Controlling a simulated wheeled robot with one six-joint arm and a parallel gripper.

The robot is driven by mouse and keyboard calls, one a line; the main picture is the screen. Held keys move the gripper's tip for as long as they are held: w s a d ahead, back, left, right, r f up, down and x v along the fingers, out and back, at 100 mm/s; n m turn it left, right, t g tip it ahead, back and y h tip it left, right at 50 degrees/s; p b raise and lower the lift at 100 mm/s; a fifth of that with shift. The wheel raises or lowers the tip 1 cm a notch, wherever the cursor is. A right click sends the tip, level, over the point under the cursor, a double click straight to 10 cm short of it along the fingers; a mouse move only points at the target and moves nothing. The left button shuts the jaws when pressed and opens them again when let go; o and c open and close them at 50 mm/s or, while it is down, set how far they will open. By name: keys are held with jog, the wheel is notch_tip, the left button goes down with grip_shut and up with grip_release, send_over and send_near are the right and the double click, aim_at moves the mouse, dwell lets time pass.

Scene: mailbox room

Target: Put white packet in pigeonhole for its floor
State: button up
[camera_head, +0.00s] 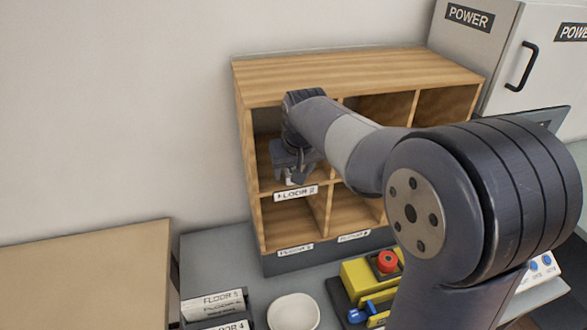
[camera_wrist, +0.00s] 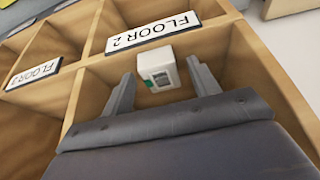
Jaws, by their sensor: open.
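The wooden pigeonhole unit (camera_head: 345,75) stands against the wall. My gripper (camera_head: 291,178) is at the front of its upper left compartment, just above the label reading FLOOR 2 (camera_head: 296,193). In the wrist view my gripper (camera_wrist: 163,88) is open, with one finger on each side of the white packet (camera_wrist: 157,66). The packet is a small white block with a green patch and a printed label.
Trays with floor labels (camera_head: 214,305), a white bowl (camera_head: 293,312) and a yellow box with a red button (camera_head: 372,277) stand in front of the unit. A grey POWER cabinet (camera_head: 472,50) is at the right. Wooden dividers (camera_wrist: 85,98) surround my gripper closely.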

aim_at(291, 169)
jog(key=a+b+v, duration=0.1)
jog(key=v, duration=1.1)
jog(key=shift+d+r, duration=0.15)
jog(key=shift+d, duration=0.3)
jog(key=x, duration=1.3)
jog(key=shift+s+d, duration=0.1)
jog(key=shift+s, duration=0.05)
notch_tip(291, 169, up, 3)
jog(key=shift+f, duration=0.15)
jog(key=shift+r, duration=0.6)
